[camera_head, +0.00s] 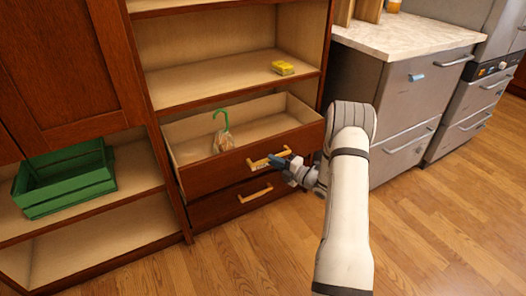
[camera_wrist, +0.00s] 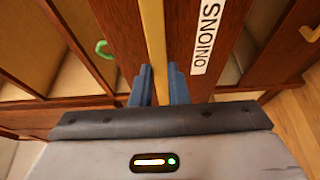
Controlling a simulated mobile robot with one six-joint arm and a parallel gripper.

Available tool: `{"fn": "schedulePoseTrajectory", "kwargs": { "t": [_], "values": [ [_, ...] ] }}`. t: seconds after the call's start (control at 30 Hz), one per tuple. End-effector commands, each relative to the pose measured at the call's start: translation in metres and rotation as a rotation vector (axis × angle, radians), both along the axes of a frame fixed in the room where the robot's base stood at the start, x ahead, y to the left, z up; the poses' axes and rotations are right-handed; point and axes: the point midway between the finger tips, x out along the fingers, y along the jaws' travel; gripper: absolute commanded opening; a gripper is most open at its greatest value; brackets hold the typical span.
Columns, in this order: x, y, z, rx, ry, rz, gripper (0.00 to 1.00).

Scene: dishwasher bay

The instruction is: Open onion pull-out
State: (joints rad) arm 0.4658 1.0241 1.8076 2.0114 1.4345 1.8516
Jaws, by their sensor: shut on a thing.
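The onion pull-out (camera_head: 225,165) is the upper wooden drawer in the middle of the cabinet. It stands out from the cabinet, and its inside shows from above. A green hook with a brownish bag (camera_head: 223,142) is inside it; the green hook also shows in the wrist view (camera_wrist: 104,49). The white label reading ONIONS (camera_wrist: 210,35) is on the drawer front beside the handle. My gripper (camera_head: 281,160) is at the right part of the drawer's light handle (camera_wrist: 155,40). Its blue fingers are shut on the handle, one on each side of it.
Below is a shut drawer with its own handle (camera_head: 255,192). A green crate (camera_head: 65,180) sits on the left shelf, and a yellow item (camera_head: 283,68) on the shelf above. Grey units (camera_head: 400,110) stand to the right. The wooden floor in front is clear.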

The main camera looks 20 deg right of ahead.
Motion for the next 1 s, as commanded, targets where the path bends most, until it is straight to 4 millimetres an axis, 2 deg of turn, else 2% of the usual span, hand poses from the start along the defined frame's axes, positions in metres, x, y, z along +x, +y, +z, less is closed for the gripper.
{"fn": "schedulePoseTrajectory", "kwargs": {
  "t": [0.03, 0.6, 0.8, 1.0],
  "values": [
    [-0.009, -0.012, 0.004, -0.002, 0.002, -0.022, 0.00],
    [-0.107, -0.039, 0.002, -0.004, -0.002, -0.029, 0.00],
    [-0.129, -0.045, 0.002, -0.007, -0.003, -0.027, 0.00],
    [-0.140, -0.048, 0.001, -0.008, -0.006, -0.027, 0.00]
  ]
}}
